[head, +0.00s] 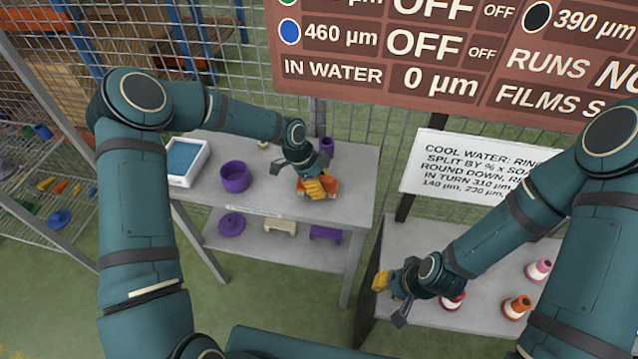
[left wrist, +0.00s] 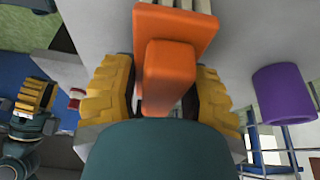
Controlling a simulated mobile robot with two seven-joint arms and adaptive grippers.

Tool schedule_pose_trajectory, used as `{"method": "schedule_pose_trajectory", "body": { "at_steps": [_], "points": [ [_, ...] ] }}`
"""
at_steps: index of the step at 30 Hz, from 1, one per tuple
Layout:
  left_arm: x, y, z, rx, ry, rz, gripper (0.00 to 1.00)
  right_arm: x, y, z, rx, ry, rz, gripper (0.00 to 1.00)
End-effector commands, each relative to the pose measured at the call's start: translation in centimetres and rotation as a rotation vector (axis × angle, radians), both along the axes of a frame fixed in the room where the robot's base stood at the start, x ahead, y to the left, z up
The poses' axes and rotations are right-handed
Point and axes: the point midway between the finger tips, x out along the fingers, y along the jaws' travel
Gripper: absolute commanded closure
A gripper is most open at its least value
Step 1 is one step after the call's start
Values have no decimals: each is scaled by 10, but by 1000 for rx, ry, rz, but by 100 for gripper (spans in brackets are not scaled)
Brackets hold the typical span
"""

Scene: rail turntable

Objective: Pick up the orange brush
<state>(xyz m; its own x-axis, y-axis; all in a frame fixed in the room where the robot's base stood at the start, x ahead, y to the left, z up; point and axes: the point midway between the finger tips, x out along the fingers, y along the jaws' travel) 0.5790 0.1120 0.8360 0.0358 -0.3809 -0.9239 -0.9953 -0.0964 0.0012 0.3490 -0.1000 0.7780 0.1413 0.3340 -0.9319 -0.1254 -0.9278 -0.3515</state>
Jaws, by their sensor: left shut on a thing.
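The orange brush (head: 333,187) is at the right part of the grey table's top, partly hidden by my left gripper (head: 313,189). In the left wrist view the brush (left wrist: 170,72) shows its block-shaped handle between the yellow finger pads of my left gripper (left wrist: 160,95), with a wider orange plate and pale bristles beyond it. The left gripper is shut on the handle. I cannot tell whether the bristles touch the table. My right gripper (head: 389,296) is apart from the brush, over the front table at the right, with its fingers spread and nothing visible between them.
On the grey table (head: 355,170) stand a white tray with blue inside (head: 185,160), a purple bowl (head: 235,177) and a purple cylinder (head: 326,146). Its lower shelf holds a purple lid (head: 231,224) and small stands. Several spools, one pink (head: 538,270), stand near the right arm. Wire mesh is behind.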

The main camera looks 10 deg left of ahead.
Motion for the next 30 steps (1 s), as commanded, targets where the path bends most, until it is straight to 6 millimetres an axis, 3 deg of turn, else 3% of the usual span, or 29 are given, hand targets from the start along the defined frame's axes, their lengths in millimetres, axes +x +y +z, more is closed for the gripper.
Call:
{"method": "schedule_pose_trajectory", "body": {
  "at_steps": [9,24,30],
  "points": [
    [1,0,38,0,-4,1,90,2,0,6,0,-4,-3,71],
    [-126,0,34,2,0,-2,90,2,0,5,-1,-4,-4,71],
    [-161,-1,33,1,-1,-2,90,1,0,3,0,-3,-2,71]
  ]
}}
